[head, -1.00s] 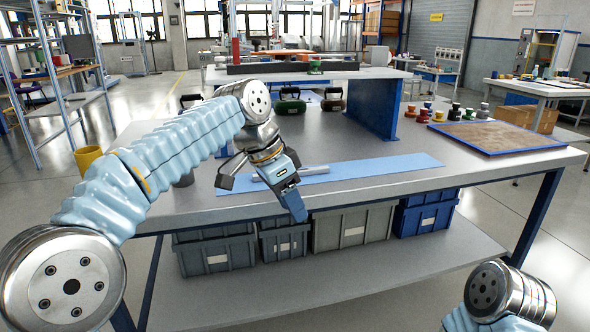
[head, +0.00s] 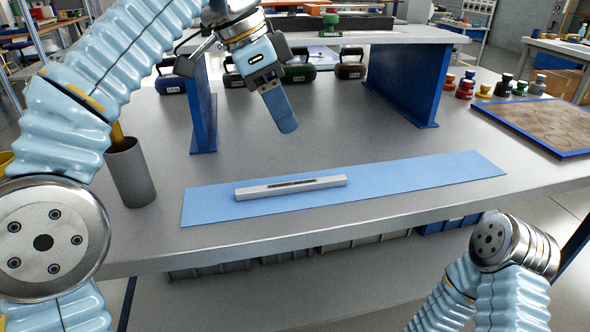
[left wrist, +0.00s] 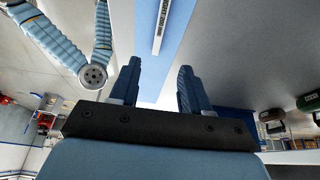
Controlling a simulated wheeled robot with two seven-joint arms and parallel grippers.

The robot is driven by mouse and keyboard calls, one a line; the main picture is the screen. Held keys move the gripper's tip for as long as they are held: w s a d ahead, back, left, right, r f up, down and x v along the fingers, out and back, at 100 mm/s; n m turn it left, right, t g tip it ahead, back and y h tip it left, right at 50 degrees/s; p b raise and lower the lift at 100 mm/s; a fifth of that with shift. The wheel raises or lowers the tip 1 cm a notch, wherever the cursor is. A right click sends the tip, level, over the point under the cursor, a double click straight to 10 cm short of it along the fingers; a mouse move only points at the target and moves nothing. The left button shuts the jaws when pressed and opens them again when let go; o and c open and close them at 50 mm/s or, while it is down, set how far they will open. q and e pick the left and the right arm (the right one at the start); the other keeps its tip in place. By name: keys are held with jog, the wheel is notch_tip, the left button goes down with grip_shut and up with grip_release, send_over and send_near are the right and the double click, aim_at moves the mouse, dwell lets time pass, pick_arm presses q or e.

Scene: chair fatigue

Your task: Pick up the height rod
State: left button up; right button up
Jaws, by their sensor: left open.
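The height rod (head: 290,187) is a slim light-grey bar with a dark marked strip on top. It lies flat on a blue mat (head: 430,178) on the grey workbench. It also shows in the left wrist view (left wrist: 161,24), beyond the fingertips and roughly in line with the gap between them. My left gripper (head: 279,108) is above the bench, behind the rod in the head view and apart from it. In the left wrist view its two blue fingers (left wrist: 160,66) are spread with nothing between them. My right gripper is out of view.
A grey cup (head: 130,175) stands left of the mat. A raised shelf on blue supports (head: 407,85) spans the back, with several dark cases under it. Small coloured pieces and a blue-edged brown board (head: 548,125) are at the right. The bench around the mat is mostly clear.

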aim_at(314, 181)
pick_arm(q)
jog(key=b+x, duration=0.1)
jog(key=x, duration=1.2)
jog(key=shift+s+f, duration=0.1)
jog(key=shift+f, duration=0.2)
grip_shut()
